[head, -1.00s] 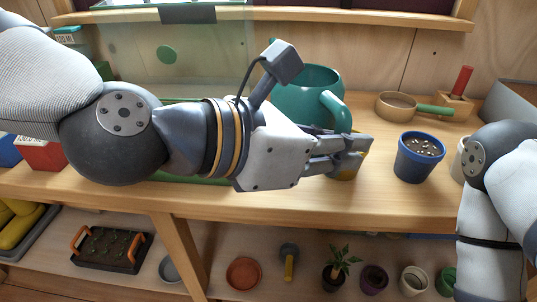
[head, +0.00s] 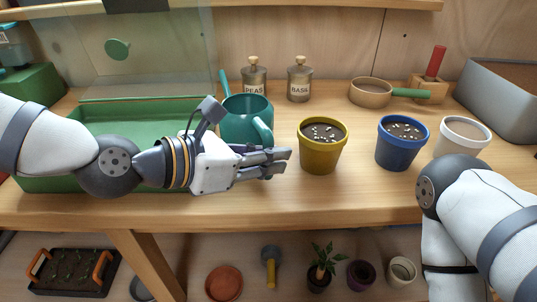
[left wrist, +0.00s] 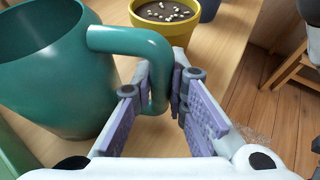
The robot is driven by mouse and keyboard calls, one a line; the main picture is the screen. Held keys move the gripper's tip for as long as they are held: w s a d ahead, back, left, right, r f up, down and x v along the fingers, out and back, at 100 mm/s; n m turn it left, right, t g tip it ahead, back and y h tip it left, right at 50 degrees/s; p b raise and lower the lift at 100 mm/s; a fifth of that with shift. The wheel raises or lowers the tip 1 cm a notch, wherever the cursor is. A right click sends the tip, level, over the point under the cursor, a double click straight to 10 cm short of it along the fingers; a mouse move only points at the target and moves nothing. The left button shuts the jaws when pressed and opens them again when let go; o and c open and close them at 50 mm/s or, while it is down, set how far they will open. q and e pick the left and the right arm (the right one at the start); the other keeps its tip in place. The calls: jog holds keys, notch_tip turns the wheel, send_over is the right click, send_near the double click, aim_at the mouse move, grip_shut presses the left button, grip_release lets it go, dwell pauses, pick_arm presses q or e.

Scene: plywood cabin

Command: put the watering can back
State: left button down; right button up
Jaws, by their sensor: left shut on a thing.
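The teal watering can (head: 240,112) stands upright on the wooden bench, at the right end of the green tray. My left gripper (head: 277,160) is shut on the can's handle, which shows between the fingers in the left wrist view; the can's body (left wrist: 50,75) is left of the fingers there. I cannot tell whether the can's base touches the bench. My right arm (head: 455,210) shows at the lower right, but its gripper is out of view.
Yellow (head: 322,147), blue (head: 401,143) and white (head: 462,136) pots stand to the right. The green tray (head: 60,180) with a clear panel is left. Two labelled jars (head: 299,80), a sieve (head: 370,93) and a grey bin (head: 500,100) stand behind. A lower shelf holds small pots.

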pick_arm(q)
jog(key=shift+f, duration=0.1)
jog(key=c, duration=1.6)
grip_release()
jog(key=shift+r, duration=0.25)
jog(key=p+v, duration=0.2)
jog(key=v, duration=0.9)
jog(key=shift+s+a, duration=0.2)
jog(key=shift+a, duration=0.15)
pick_arm(e)
jog(key=shift+t, duration=0.5)
jog(key=w+r, duration=0.2)
jog(key=r, duration=0.1)
jog(key=shift+w, duration=0.4)
